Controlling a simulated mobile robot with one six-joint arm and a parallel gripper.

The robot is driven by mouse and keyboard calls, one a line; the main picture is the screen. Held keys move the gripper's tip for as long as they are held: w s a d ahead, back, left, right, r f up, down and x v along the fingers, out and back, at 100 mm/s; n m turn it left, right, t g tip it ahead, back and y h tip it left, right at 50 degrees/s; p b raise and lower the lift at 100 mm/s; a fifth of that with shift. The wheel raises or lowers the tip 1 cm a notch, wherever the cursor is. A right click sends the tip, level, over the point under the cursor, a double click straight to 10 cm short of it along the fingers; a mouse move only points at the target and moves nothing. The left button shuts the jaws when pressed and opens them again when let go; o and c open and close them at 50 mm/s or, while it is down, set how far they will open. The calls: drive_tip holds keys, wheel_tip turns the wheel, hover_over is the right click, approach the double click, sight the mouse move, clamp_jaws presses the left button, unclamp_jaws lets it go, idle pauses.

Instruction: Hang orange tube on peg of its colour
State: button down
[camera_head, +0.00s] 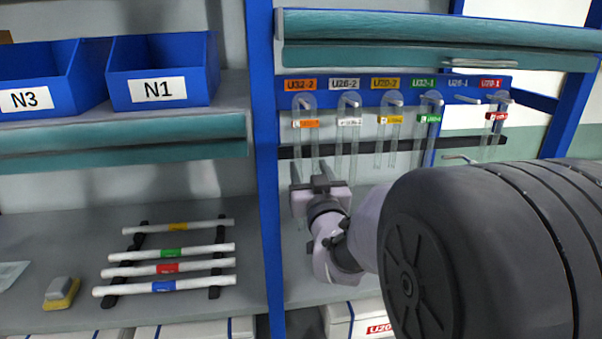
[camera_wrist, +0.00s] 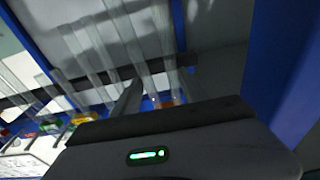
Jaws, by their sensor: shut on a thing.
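The orange tube (camera_head: 315,143) is a clear U-shaped tube with its bend up and an orange tag (camera_head: 306,124). It stands upright under the orange U32-2 label (camera_head: 300,85). Its bend appears around the U32-2 peg (camera_head: 303,102); I cannot tell whether it rests on the peg. My gripper (camera_head: 312,172) is shut on the tube's legs, well below the tag. In the wrist view, the orange tag (camera_wrist: 167,104) shows just past the gripper body, partly hidden, with one finger (camera_wrist: 128,98) beside the tube.
To the right, the white-tagged tube (camera_head: 349,122), yellow-tagged tube (camera_head: 389,120), green-tagged tube (camera_head: 429,118) and red-tagged tube (camera_head: 496,116) hang close by. The blue U28-1 peg (camera_head: 467,99) is bare. A blue post (camera_head: 263,160) stands close left. A dark bar (camera_head: 455,143) runs behind.

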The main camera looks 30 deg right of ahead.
idle(0.4)
unclamp_jaws()
